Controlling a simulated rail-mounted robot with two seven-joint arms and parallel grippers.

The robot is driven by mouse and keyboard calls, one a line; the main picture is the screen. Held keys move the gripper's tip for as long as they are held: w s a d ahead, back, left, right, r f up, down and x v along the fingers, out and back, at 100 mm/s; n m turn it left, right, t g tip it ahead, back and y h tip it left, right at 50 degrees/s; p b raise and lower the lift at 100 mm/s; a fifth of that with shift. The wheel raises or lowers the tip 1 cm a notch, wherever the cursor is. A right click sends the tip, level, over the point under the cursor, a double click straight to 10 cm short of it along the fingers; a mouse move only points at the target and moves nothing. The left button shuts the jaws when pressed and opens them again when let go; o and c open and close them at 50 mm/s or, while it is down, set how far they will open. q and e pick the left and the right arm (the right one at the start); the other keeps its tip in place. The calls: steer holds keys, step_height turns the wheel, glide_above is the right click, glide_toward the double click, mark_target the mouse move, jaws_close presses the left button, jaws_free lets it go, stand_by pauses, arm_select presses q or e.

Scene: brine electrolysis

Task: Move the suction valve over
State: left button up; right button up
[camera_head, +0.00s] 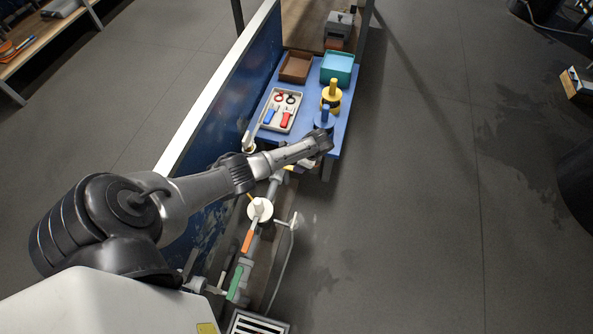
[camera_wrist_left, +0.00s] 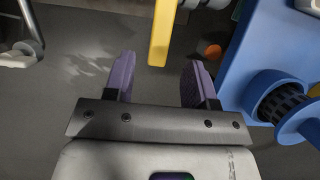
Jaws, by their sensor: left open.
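No label shows which valve is the suction valve. A yellow lever (camera_wrist_left: 161,32) reaches into the left wrist view from the top. My left gripper (camera_wrist_left: 158,62) is open, with its purple fingers apart, and the lever's free end lies between or just beyond their tips. I see no grip on it. In the head view a small patch of yellow (camera_head: 289,168) shows below my left forearm, which hides most of that spot. Farther down the pipework are an orange lever (camera_head: 248,240) and a green lever (camera_head: 236,283). My right gripper is not in view.
A blue table (camera_head: 346,96) holds a tray of red and blue tools (camera_head: 281,109), a brown bin (camera_head: 296,67), a teal bin (camera_head: 337,67), a yellow part (camera_head: 331,95) and a blue part (camera_head: 324,118). A blue panel (camera_head: 222,110) stands left.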

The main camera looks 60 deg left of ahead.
arm_select(q)
steer(key=shift+b+x, duration=1.1)
steer(key=shift+x, duration=1.15)
steer(key=shift+c, duration=0.5)
steer(key=c, duration=0.3)
steer(key=shift+r, duration=0.1)
jaws_close()
